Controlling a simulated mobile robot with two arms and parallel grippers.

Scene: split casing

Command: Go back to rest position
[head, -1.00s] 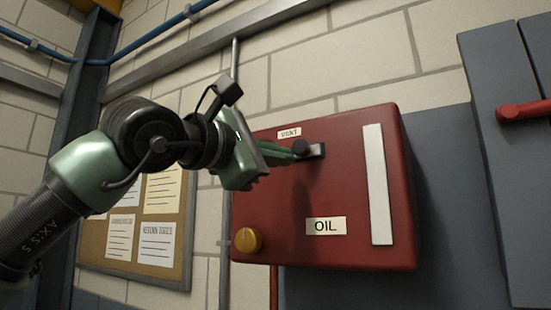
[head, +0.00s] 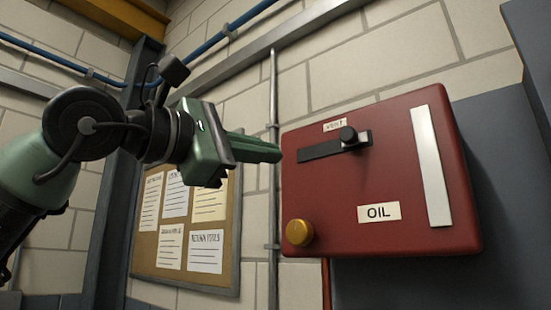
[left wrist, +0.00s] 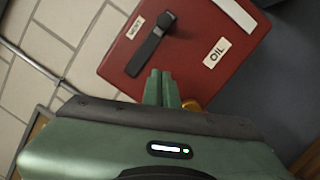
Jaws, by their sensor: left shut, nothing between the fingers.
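My left gripper (head: 270,150) is shut and empty, in the air to the left of the red oil box (head: 400,180). Its green fingers point right toward the box and look apart from it. The box carries a black vent lever (head: 335,147) on a dark round knob, lying nearly level with its long end to the left. In the left wrist view, the shut fingers (left wrist: 162,88) show below the lever (left wrist: 150,50), with the red box (left wrist: 185,50) behind them. My right gripper is not in view.
A yellow-brass knob (head: 299,232) sits at the box's lower left corner. A notice board (head: 233,240) with several papers hangs on the brick wall behind my arm. A thin vertical pipe (head: 273,100) runs up the wall left of the box. Grey panels stand at the right.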

